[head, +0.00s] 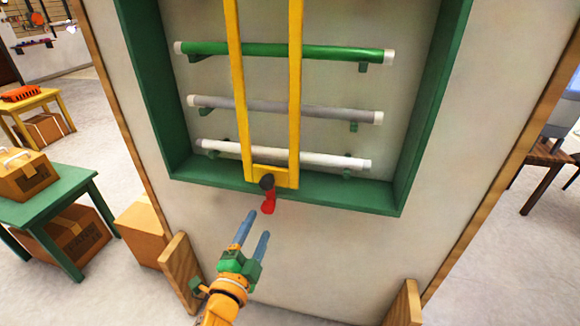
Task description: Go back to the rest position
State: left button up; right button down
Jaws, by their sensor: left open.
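My left gripper (255,235) is in the lower middle of the head view, with its two blue fingers apart and nothing between them. My right gripper is not in view.
Green, grey and white tubes (330,53) lie across the panel on brackets. A green table (60,195) with a cardboard box (27,175) stands at left, with more boxes below. A brown wooden chair (555,160) is at right. Open floor (520,260) lies at lower right.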

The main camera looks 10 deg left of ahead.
pick_arm(q)
jog(key=s+f+n+g, duration=0.3)
jog(key=s+f+g, duration=0.15)
jog(key=f, duration=0.95)
jog(key=s+f+n+g, duration=0.2)
jog(key=s+f+g, duration=0.3)
jog(key=f, duration=0.8)
jog(key=s+a+f+n+g, duration=0.1)
jog(key=s+f+n+g, duration=0.1)
jog(key=s+f, duration=0.3)
jog(key=s+a+f+n+g, duration=0.1)
jog(key=s+f, duration=0.4)
jog(key=s, duration=0.9)
jog(key=s+f+n+g, duration=0.3)
jog(key=s+f+g, duration=0.1)
jog(key=s, duration=0.5)
jog(key=shift+s+a+f+y, duration=0.3)
jog(key=shift+a+f, duration=0.1)
jog(key=shift+f, duration=0.2)
jog(key=shift+g, duration=0.25)
